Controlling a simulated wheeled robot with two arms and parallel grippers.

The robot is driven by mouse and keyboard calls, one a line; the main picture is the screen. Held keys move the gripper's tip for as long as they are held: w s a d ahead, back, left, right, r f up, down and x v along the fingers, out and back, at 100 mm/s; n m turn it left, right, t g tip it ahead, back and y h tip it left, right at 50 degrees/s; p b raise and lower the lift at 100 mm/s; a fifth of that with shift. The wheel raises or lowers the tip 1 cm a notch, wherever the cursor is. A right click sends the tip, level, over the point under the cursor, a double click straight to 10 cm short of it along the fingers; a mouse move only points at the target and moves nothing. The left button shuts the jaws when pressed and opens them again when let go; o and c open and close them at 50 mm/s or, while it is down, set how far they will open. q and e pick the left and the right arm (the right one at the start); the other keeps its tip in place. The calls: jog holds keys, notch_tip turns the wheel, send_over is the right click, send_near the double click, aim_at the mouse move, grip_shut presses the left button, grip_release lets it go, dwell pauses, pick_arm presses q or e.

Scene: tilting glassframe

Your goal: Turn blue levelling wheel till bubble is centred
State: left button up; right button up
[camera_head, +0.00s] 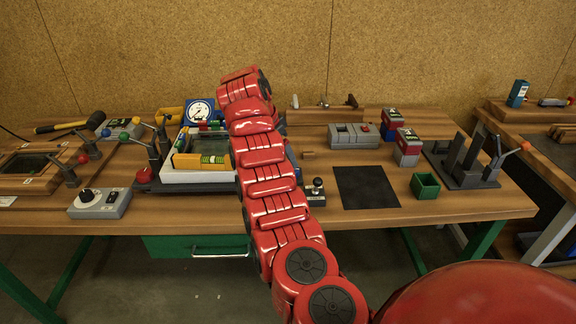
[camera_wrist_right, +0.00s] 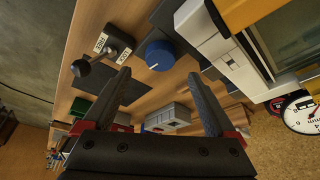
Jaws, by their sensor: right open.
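The blue levelling wheel (camera_wrist_right: 159,55) shows in the right wrist view, just ahead of my open right gripper (camera_wrist_right: 160,76) and roughly between its fingertips, with nothing gripped. The white-framed glass tilting frame (camera_head: 198,177) stands left of the arm. A yellow spirit level (camera_head: 202,161) with a green vial lies along its front; the bubble is too small to place. A second yellow level (camera_head: 181,138) lies along the left side. My left gripper is in neither view.
A black-knobbed lever box (camera_head: 316,192) stands right of the arm, also in the wrist view (camera_wrist_right: 100,55). A dial gauge (camera_head: 200,110) is behind the frame. A grey box (camera_head: 353,135), a dark mat (camera_head: 366,187) and a green bin (camera_head: 425,186) lie to the right.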

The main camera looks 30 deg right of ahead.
jog(key=p+v, duration=0.2)
jog(key=v, duration=0.9)
jog(key=shift+r+p, duration=0.25)
jog(key=shift+p, duration=0.05)
